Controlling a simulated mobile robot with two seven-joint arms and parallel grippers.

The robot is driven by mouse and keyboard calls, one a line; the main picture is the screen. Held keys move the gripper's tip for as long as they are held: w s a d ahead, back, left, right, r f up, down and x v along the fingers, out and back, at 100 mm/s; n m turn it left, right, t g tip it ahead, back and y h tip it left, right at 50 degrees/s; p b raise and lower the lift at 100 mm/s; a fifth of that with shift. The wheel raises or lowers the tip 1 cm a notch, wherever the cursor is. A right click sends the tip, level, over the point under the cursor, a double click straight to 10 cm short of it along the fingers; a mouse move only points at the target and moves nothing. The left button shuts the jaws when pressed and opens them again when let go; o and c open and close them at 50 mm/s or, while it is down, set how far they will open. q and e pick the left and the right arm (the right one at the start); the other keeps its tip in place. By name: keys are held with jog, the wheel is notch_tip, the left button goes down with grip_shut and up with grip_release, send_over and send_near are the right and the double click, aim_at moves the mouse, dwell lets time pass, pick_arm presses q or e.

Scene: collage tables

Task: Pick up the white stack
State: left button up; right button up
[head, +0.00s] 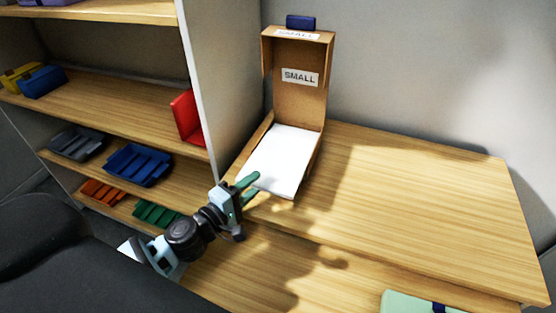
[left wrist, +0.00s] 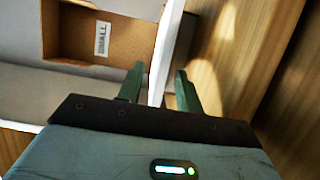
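The white stack (head: 281,158) lies in an open cardboard box (head: 313,151) on the table, in the head view. The box's raised back carries a label reading SMALL. My left gripper (head: 248,190) is at the stack's near left corner. In the left wrist view its two fingers (left wrist: 160,88) are spread, and a bright white edge (left wrist: 168,48), seemingly the stack's, runs between them. There seems to be a gap beside that edge, so the fingers do not look closed on it. My right gripper is not in view.
The wooden table (head: 430,210) is clear right of the box. A shelf unit (head: 110,105) with several coloured trays and a red item (head: 187,118) stands at left. A pale green item (head: 415,303) lies at the lower right.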

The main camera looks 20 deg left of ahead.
pick_arm(q)
jog(key=shift+c, duration=0.6)
grip_shut()
jog(key=shift+r, duration=0.1)
